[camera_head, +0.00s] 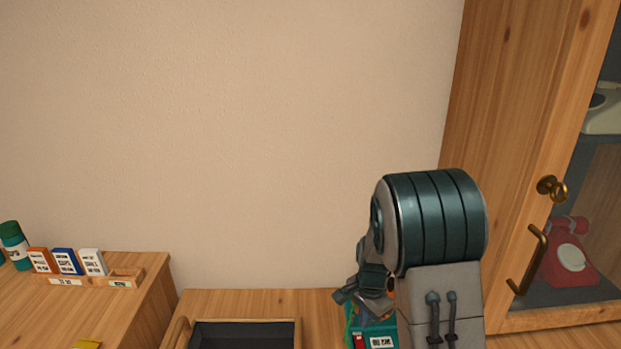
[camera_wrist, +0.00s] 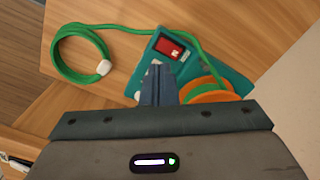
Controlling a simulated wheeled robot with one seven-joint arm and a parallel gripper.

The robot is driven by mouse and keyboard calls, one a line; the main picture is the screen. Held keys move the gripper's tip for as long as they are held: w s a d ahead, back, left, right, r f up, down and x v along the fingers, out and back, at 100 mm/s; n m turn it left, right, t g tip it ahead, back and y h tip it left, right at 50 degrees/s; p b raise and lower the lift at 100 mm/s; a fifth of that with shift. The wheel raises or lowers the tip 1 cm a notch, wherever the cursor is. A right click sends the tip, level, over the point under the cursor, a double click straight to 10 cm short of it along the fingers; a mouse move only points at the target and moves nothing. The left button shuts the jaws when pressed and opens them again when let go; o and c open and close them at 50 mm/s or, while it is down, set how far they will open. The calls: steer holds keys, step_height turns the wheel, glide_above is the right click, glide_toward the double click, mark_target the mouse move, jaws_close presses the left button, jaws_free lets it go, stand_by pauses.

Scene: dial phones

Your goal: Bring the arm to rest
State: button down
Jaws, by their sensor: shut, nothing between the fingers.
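My arm stands at the right of the head view, in front of the wall and the wooden cabinet. My gripper (camera_wrist: 158,90) is shut and empty in the wrist view. It is over a teal box or board (camera_wrist: 228,75) with a red label, which also shows in part in the head view (camera_head: 378,330). A coiled green cord (camera_wrist: 57,55) with a white end lies on the wood beside it. An orange disc (camera_wrist: 205,90) lies partly behind the fingers. I cannot tell whether the fingertips touch the teal thing.
A dark-lined wooden tray (camera_head: 245,334) stands left of my arm. Small boxes in a wooden rack (camera_head: 95,281) and a green bottle (camera_head: 14,242) stand at far left. At right, the cabinet (camera_head: 500,150) has a brass handle (camera_head: 530,260) and a red phone (camera_head: 568,258) behind glass.

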steer(key=s+r+n+t+p, duration=0.2)
steer(key=s+r+n, duration=0.9)
steer(key=s+r, duration=1)
steer(key=shift+s+t+p, duration=0.25)
steer(key=shift+t+p, duration=0.05)
steer(key=shift+p, duration=0.5)
